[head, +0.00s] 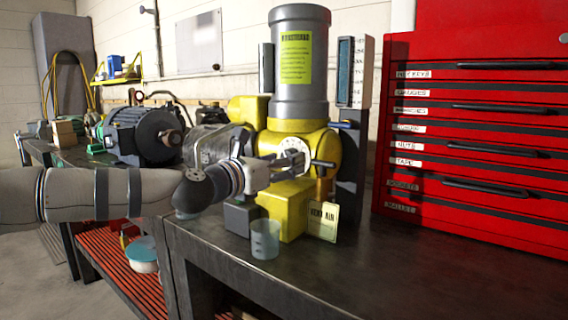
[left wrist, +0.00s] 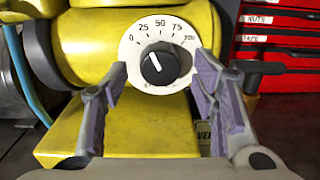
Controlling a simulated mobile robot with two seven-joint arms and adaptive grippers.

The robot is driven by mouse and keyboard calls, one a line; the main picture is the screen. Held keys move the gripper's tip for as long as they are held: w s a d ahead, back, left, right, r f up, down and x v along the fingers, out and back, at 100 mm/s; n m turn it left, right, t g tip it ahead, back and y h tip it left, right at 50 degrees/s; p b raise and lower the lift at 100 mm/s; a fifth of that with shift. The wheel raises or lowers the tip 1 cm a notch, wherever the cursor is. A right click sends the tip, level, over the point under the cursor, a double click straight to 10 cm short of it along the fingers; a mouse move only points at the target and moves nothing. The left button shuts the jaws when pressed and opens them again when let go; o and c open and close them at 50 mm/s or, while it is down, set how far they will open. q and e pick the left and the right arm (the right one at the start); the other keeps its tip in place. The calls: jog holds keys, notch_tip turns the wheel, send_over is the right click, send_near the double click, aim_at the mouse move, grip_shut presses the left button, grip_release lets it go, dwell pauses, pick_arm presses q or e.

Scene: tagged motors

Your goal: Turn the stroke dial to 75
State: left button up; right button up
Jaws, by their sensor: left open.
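The stroke dial (head: 291,153) is a white round plate on the yellow pump body. In the left wrist view the dial plate (left wrist: 134,60) carries marks from 0 to 100. Its black knob (left wrist: 165,72) has a white pointer line tilted up and slightly left, between 25 and 50. My left gripper (left wrist: 160,84) is open, with one finger on each side of the dial and nothing between them. In the head view my left gripper (head: 270,172) is just in front of the dial and hides its lower part. My right gripper is not in view.
A yellow tag (head: 322,220) and a clear cup (head: 265,238) stand at the pump's foot. A dark rod (head: 322,163) sticks out right of the dial. A red tool chest (head: 480,140) stands at right. The bench's front right (head: 400,270) is clear.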

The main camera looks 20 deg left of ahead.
pick_arm(q)
jog(key=shift+w+d, duration=0.15)
jog(key=shift+w, duration=0.2)
jog(key=shift+c, duration=0.3)
jog(key=c, duration=1.1)
jog(key=shift+m, duration=0.3)
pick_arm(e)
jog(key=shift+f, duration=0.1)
pick_arm(q)
jog(key=m, duration=0.3)
jog(key=shift+m+b, duration=0.3)
jog(key=shift+m, duration=0.1)
jog(key=m, duration=0.5)
jog(key=shift+r, duration=0.1)
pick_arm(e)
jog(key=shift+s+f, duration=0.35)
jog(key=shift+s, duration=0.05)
pick_arm(q)
jog(key=shift+m, duration=0.3)
